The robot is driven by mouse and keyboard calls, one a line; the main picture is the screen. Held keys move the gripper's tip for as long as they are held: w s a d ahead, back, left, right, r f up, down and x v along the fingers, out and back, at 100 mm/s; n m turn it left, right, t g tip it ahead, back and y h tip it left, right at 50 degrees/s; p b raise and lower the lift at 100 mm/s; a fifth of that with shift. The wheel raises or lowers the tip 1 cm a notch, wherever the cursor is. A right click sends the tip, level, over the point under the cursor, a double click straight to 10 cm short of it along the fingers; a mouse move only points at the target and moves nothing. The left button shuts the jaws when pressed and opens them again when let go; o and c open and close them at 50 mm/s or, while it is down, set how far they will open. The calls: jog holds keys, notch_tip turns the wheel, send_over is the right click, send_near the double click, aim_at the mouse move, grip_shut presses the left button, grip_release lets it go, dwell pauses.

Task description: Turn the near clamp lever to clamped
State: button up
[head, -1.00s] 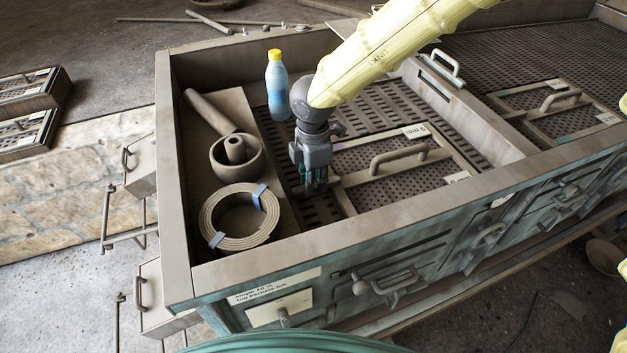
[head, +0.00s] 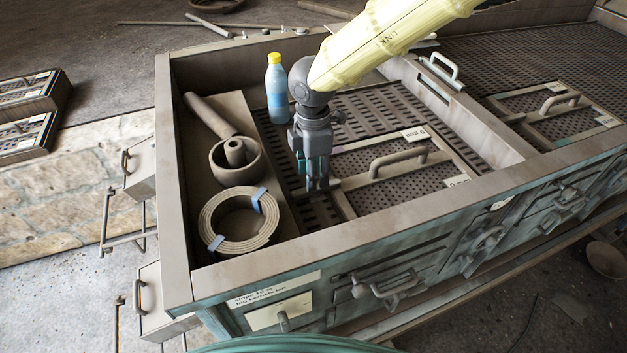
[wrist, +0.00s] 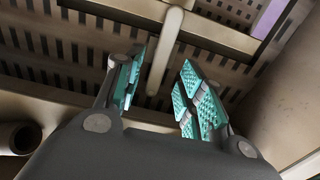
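My gripper (head: 318,184) points down inside the tray, just left of the 9 mm panel. In the wrist view the teal-padded fingers (wrist: 162,85) are apart. A pale rounded bar (wrist: 166,50), which looks like the clamp lever, runs into the gap between them from the top. I cannot tell whether either pad touches it. In the head view my gripper hides most of this spot, so the lever's angle and clamp state cannot be read there.
A coiled belt (head: 241,220), a round cup (head: 235,160) and a blue bottle (head: 277,90) stand left of my gripper. The panel's arched handle (head: 398,159) is close on the right. The tray's front wall (head: 420,207) rises on the near side.

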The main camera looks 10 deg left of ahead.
notch_tip(320, 180, up, 8)
dwell(0.4)
dwell(0.3)
